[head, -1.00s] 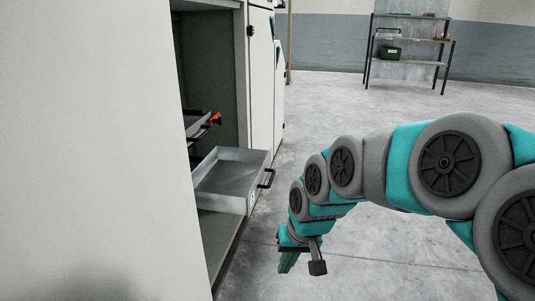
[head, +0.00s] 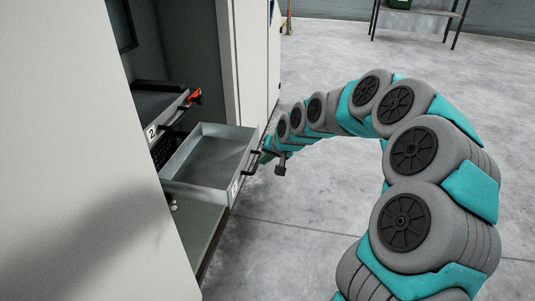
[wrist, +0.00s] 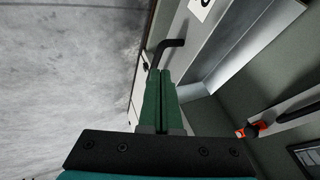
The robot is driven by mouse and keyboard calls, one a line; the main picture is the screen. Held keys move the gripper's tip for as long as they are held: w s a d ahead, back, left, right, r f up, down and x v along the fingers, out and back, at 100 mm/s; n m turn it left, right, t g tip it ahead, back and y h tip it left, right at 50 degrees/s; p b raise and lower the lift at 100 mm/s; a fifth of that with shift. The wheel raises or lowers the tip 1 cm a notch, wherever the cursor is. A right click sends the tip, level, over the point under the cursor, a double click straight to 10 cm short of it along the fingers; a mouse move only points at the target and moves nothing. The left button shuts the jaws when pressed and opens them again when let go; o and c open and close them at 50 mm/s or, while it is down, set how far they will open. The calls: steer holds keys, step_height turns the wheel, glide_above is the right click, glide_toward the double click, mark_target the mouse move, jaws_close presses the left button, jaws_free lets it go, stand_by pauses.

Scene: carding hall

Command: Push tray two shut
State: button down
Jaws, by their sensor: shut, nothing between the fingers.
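Tray two, the upper tray (head: 160,103) with a "2" on its label (head: 151,133), sits inside the open cabinet and has a red piece (head: 195,97) at its front corner. The red piece also shows in the wrist view (wrist: 252,130). Below it a grey metal tray (head: 205,158) stands pulled out; its label (head: 234,187) is too small to read surely. My gripper (head: 267,157) is at this lower tray's black handle. In the wrist view its green fingers (wrist: 160,80) are shut and empty, tips close to the handle (wrist: 168,46); contact is unclear.
The white cabinet side (head: 75,170) fills the left. The concrete floor (head: 320,215) right of the cabinet is clear. A shelf rack (head: 415,12) stands far back.

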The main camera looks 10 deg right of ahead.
mark_target(242, 167)
steer(key=shift+w+a+f+p, duration=0.15)
steer(key=shift+w+a+f, duration=0.5)
steer(key=shift+a, duration=0.25)
steer(key=shift+w+a+f+p, duration=0.15)
steer(key=shift+w+a+f, duration=0.5)
steer(key=shift+a, duration=0.2)
steer(key=shift+w+a+f+p, duration=0.15)
steer(key=shift+w+a+f, duration=0.5)
steer(key=shift+a, duration=0.25)
steer(key=shift+a, duration=0.1)
steer(key=w+a, duration=0.2)
steer(key=a, duration=0.4)
steer(key=w+a, duration=0.3)
steer(key=a, duration=0.4)
steer(key=w+a, duration=0.2)
steer(key=a, duration=0.5)
steer(key=shift+w+a+p, duration=0.1)
steer(key=shift+w+p, duration=0.05)
steer(key=shift+p, duration=0.25)
steer(key=shift+w+a+r, duration=0.1)
steer(key=shift+a+r, duration=0.1)
steer(key=shift+a, duration=0.05)
steer(key=shift+r, duration=0.1)
